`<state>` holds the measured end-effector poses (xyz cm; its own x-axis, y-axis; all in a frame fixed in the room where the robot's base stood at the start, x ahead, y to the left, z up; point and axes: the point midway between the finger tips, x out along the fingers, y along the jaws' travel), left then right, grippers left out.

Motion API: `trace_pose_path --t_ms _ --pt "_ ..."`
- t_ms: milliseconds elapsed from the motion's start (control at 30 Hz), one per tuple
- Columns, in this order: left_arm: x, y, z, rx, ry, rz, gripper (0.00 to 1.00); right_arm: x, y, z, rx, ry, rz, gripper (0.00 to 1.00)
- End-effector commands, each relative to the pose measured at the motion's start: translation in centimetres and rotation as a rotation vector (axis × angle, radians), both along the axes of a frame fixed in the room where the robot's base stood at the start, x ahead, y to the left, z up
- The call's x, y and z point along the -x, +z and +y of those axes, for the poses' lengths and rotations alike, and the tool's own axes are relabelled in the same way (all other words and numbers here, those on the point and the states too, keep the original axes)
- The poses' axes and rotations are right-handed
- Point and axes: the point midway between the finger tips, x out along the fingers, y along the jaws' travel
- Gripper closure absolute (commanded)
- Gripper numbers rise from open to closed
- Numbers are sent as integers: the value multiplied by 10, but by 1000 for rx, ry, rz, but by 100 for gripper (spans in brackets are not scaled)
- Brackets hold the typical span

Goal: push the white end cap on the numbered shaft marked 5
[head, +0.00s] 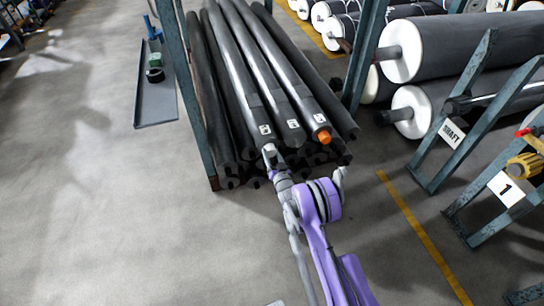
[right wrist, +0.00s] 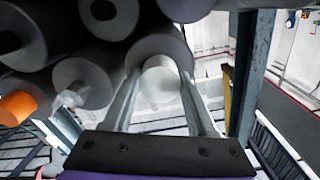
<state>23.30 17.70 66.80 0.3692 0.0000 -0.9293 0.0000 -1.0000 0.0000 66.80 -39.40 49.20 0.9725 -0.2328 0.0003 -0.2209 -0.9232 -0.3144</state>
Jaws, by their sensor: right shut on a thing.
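My right gripper (head: 268,150) is at the near end of the leftmost of the three labelled grey shafts (head: 238,70) on the rack. In the right wrist view its two fingers are shut on the white end cap (right wrist: 161,84). The cap is in line with the end of a grey shaft (right wrist: 150,42); I cannot tell how far it is on. The labels (head: 265,129) on the shafts are too small to read surely. The rightmost labelled shaft has an orange cap (head: 324,137), also seen in the right wrist view (right wrist: 17,107). My left gripper is not in view.
Dark tubes (head: 228,172) lie beneath the shafts, between blue-green rack posts (head: 195,90). Large grey rolls with white ends (head: 400,52) and a stand labelled SHAFT (head: 452,134) are at right. A stand marked 1 (head: 506,189) is farther right.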

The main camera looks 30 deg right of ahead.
Motion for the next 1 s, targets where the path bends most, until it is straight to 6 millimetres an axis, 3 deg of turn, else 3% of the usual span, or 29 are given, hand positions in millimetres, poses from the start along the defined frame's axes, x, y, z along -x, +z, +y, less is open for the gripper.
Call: trace_pose_path --t_ms 67,100,300,667,1000 --pt "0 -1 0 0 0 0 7 -2 0 -1 0 0 0 95" --pt "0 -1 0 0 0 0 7 -3 0 -1 0 0 0 41" --pt "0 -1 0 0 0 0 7 -2 0 -1 0 0 0 7" --pt "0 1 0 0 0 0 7 3 0 1 0 0 0 7" --pt "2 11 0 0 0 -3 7 64 1 15 0 0 0 7"
